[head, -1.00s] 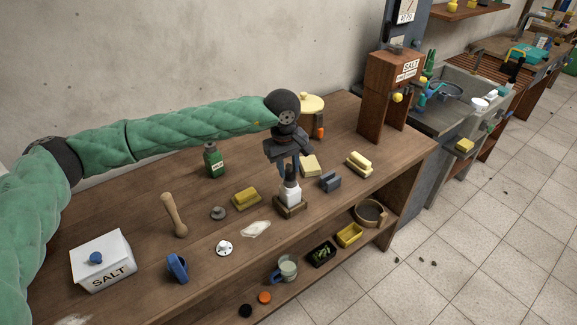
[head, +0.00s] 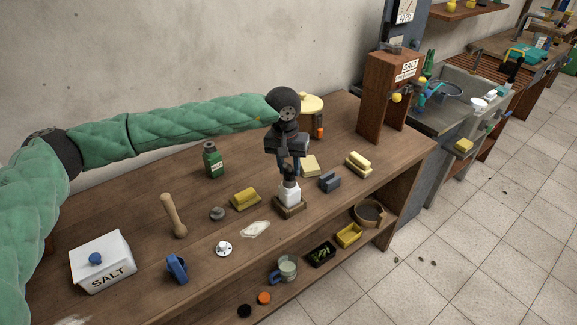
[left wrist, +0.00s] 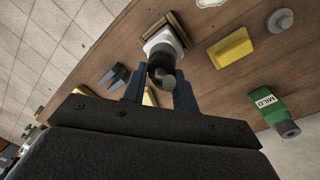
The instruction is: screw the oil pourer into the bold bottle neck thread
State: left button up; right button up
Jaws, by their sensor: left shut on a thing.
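A white square-shouldered bottle (head: 290,195) stands upright in a wooden block holder (head: 291,208) near the front edge of the bench. No name can be read on it. My left gripper (head: 289,178) points down right over it, shut on a dark pourer (left wrist: 161,72) at the bottle's neck. In the left wrist view the pourer sits between the two fingers, in line with the white bottle (left wrist: 163,42). The thread is hidden, so I cannot tell how far the pourer is seated. My right gripper is not in view.
A green bottle labelled MILD (head: 212,160) stands at the back.

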pick_arm(q)
jog(key=m, duration=0.3)
jog(key=shift+d+m, duration=0.1)
jog(key=shift+m, duration=0.2)
jog(key=o, duration=0.5)
jog(key=n, duration=1.2)
jog(key=shift+s+a+t, duration=0.1)
jog(key=shift+a+t, duration=0.2)
jog(key=c, duration=0.5)
